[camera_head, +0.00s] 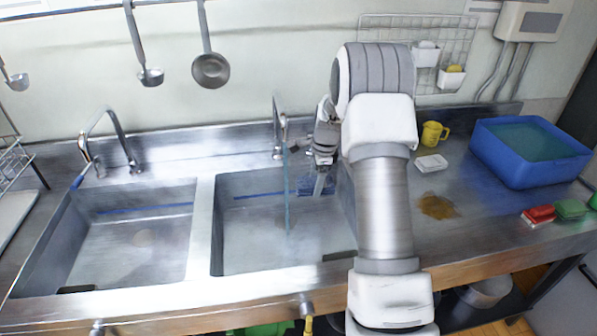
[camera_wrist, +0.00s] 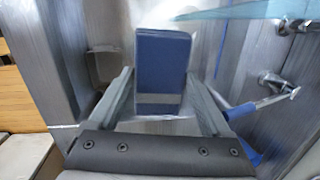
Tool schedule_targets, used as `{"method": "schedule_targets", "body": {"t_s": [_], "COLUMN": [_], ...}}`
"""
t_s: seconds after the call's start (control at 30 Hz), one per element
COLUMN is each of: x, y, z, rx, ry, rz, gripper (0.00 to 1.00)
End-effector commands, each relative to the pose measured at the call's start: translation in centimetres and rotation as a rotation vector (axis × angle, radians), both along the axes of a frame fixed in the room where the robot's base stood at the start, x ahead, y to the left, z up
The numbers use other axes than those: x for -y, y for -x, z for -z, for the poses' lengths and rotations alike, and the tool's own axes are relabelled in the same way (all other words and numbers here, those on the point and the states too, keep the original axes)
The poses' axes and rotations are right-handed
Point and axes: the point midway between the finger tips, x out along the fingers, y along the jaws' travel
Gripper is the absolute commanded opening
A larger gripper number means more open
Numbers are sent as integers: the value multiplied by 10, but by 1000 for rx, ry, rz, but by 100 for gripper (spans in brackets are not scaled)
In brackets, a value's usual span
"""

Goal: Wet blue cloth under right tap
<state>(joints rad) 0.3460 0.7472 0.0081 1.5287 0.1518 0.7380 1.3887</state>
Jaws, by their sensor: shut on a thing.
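My gripper (camera_head: 319,186) is inside the right sink (camera_head: 250,262), near its back right. It is shut on the blue cloth (camera_head: 303,186), which also shows folded between the fingers in the wrist view (camera_wrist: 161,60). The right tap (camera_head: 278,140) stands behind this sink. A thin water stream (camera_head: 287,205) falls into the sink, just left of the cloth in the head view. In the wrist view the water (camera_wrist: 235,12) crosses the top, beyond the cloth's far end. The cloth and stream look apart.
The left sink (camera_head: 130,250) is empty, with its own tap (camera_head: 104,115). Right of my arm are a yellow mug (camera_head: 433,134), a white block (camera_head: 431,163), a brown spill (camera_head: 438,207), a blue tub of water (camera_head: 480,150), and red (camera_head: 540,213) and green (camera_head: 570,208) items.

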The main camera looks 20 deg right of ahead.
Motion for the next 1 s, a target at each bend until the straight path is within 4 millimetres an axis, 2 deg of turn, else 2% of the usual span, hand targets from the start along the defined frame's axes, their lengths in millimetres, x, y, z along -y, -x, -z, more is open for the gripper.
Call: {"method": "schedule_targets", "body": {"t_s": [0.17, 0.7, 1.0], "x": [1, 12, 13], "y": [4, 43, 48], "z": [-5, -38, -40], "rx": [1, 1, 1], "ry": [0, 1, 0], "rz": [0, 0, 1], "gripper": [38, 38, 38]}}
